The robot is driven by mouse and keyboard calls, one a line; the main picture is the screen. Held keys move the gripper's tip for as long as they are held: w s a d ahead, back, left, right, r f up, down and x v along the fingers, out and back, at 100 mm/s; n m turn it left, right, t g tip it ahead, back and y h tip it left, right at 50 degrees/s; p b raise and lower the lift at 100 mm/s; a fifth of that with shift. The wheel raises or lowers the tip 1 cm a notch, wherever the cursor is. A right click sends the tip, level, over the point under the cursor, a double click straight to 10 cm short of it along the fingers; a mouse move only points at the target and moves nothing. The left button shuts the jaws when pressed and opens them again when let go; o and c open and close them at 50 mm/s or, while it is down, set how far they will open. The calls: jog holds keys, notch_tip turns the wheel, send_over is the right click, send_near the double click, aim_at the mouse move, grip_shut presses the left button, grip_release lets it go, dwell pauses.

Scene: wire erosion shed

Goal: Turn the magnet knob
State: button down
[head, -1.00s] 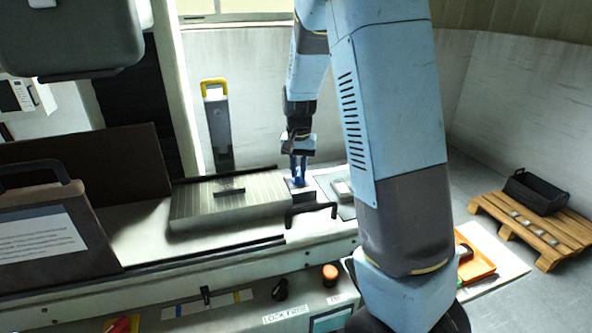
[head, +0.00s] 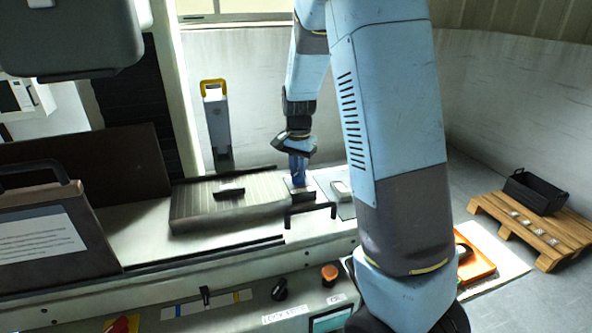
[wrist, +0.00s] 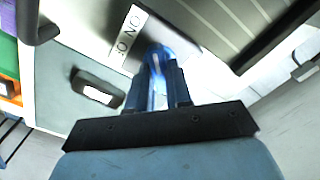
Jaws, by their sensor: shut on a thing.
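The blue magnet knob (wrist: 157,57) is at the right end of the ribbed grey magnetic chuck (head: 225,203). In the wrist view a white label with "ON" (wrist: 129,30) lies beside the knob. My gripper (wrist: 156,82) points down, its two fingers shut on the knob. In the head view my gripper (head: 298,178) covers most of the knob, so its exact angle is hard to read.
A small dark bar (head: 229,192) lies on the chuck. A black handle (head: 310,213) stands in front of the knob. A grey mat with a pale block (head: 341,191) is to the right. A pallet (head: 513,225) with a black bin is at far right.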

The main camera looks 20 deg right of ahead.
jog(key=shift+s+a+f, duration=0.1)
jog(key=shift+a, duration=0.05)
jog(key=c, duration=1.1)
grip_release()
jog(key=shift+o, duration=0.3)
notch_tip(320, 180, up, 14)
